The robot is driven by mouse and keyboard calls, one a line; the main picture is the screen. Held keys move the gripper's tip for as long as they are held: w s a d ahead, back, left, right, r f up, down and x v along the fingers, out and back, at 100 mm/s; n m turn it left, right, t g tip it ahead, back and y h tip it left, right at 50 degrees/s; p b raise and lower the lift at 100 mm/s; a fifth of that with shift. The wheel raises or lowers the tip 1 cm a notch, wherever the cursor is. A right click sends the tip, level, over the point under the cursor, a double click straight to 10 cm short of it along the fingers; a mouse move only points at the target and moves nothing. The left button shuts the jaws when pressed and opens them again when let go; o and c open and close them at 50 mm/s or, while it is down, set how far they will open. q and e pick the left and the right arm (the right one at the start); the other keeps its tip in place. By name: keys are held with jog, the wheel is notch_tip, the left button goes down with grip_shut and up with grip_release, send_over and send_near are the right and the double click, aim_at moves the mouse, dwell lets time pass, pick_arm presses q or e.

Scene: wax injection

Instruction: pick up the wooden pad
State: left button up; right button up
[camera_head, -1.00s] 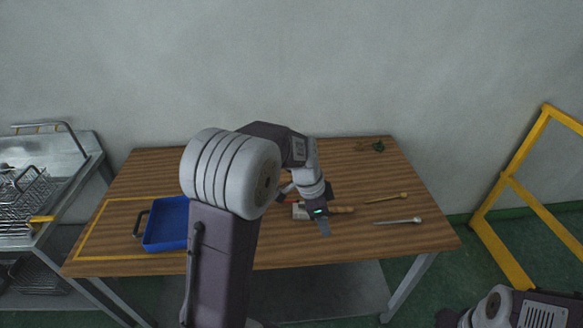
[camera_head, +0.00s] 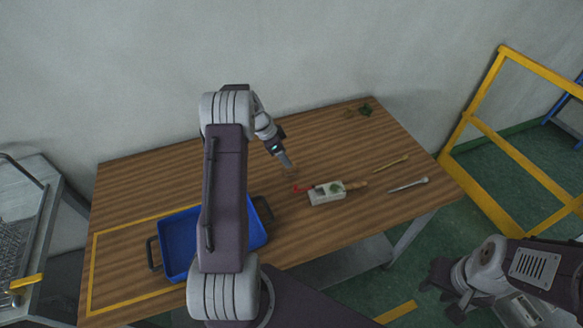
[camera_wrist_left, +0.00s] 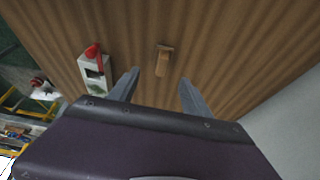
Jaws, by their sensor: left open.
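The wooden pad (camera_wrist_left: 163,62) is a small brown block lying on the wooden table. In the left wrist view it lies ahead of my left gripper (camera_wrist_left: 160,95), between the lines of its two fingers. The fingers are open, with nothing between them. In the head view my left gripper (camera_head: 288,163) points down over the middle of the table, and I cannot make out the pad clearly there. My right gripper (camera_head: 445,290) is low at the right, off the table; its jaws are too dark to read.
A white block (camera_head: 328,198) with a red part lies right of my left gripper. A blue tray (camera_head: 178,245) stands at the left front. Thin tools (camera_head: 408,185) lie at the right. A yellow frame (camera_head: 480,122) stands beyond the table's right edge.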

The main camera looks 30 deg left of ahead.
pick_arm(q)
jog(key=shift+w+a+f, duration=0.1)
jog(key=shift+w+f, duration=0.05)
jog(key=shift+f, duration=0.45)
jog(key=shift+w+a+f, duration=0.1)
jog(key=shift+f, duration=0.45)
jog(key=shift+w+f, duration=0.1)
jog(key=shift+f, duration=0.05)
jog(key=shift+d+f+p, duration=0.2)
jog(key=shift+d+p, duration=0.1)
jog(key=shift+p, duration=0.15)
jog(key=p+x, duration=0.1)
jog(key=x, duration=0.3)
jog(key=shift+d, duration=0.15)
jog(key=shift+f, duration=0.35)
jog(key=shift+r, duration=0.1)
jog(key=c, duration=1)
grip_shut()
pick_arm(e)
jog(key=shift+a+r, duration=0.2)
jog(key=shift+r, duration=0.45)
jog(key=shift+a+r, duration=0.15)
jog(key=shift+r, duration=0.45)
